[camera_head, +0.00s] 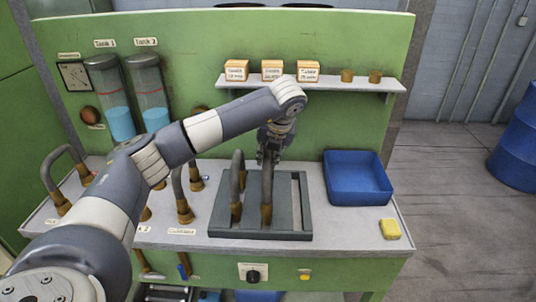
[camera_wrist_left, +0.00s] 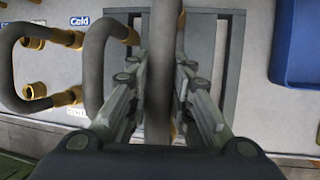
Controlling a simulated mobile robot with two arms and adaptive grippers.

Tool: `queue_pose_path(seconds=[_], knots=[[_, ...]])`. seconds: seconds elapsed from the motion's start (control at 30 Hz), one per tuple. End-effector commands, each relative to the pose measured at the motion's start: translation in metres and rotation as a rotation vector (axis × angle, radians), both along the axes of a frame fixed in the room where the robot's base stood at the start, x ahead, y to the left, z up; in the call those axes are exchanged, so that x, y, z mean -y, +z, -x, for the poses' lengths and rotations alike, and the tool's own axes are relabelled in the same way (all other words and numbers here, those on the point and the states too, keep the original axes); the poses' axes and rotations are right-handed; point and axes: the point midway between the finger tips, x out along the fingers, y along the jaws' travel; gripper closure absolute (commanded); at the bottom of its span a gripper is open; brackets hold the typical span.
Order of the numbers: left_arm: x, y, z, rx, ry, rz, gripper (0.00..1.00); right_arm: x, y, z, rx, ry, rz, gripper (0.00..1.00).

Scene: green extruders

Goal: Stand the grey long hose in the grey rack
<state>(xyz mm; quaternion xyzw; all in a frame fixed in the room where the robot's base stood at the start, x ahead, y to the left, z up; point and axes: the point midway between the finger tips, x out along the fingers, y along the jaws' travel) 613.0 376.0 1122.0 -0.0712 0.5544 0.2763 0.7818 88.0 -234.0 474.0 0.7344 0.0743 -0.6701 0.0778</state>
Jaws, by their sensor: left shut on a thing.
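My left gripper (camera_head: 270,157) is shut on a grey hose (camera_head: 267,184), which hangs upright below it. A brass fitting shows at the hose's lower end, over or inside the dark grey rack (camera_head: 290,235); I cannot tell whether it touches the rack's floor. In the left wrist view the fingers (camera_wrist_left: 158,78) lie on both sides of the held hose (camera_wrist_left: 163,50), with the rack (camera_wrist_left: 228,60) behind. A second grey arched hose (camera_head: 237,180) with brass ends stands at the rack's left part, just left of the held one. My right gripper is out of view.
A blue bin (camera_head: 358,190) stands right of the rack, with a yellow block (camera_head: 390,229) in front of it. More bent hoses with brass ends (camera_head: 184,212) stand on the left of the bench. A shelf (camera_head: 330,85) with boxes runs along the green back panel.

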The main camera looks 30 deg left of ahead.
Motion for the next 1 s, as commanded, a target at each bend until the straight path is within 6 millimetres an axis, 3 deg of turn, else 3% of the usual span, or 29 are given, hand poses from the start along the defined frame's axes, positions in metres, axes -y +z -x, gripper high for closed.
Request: queue_pose_path(seconds=[1.0], knots=[[0.000, -0.021, 0.000, 0.002, 0.000, 0.000, 1.00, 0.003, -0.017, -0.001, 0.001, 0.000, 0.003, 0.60]])
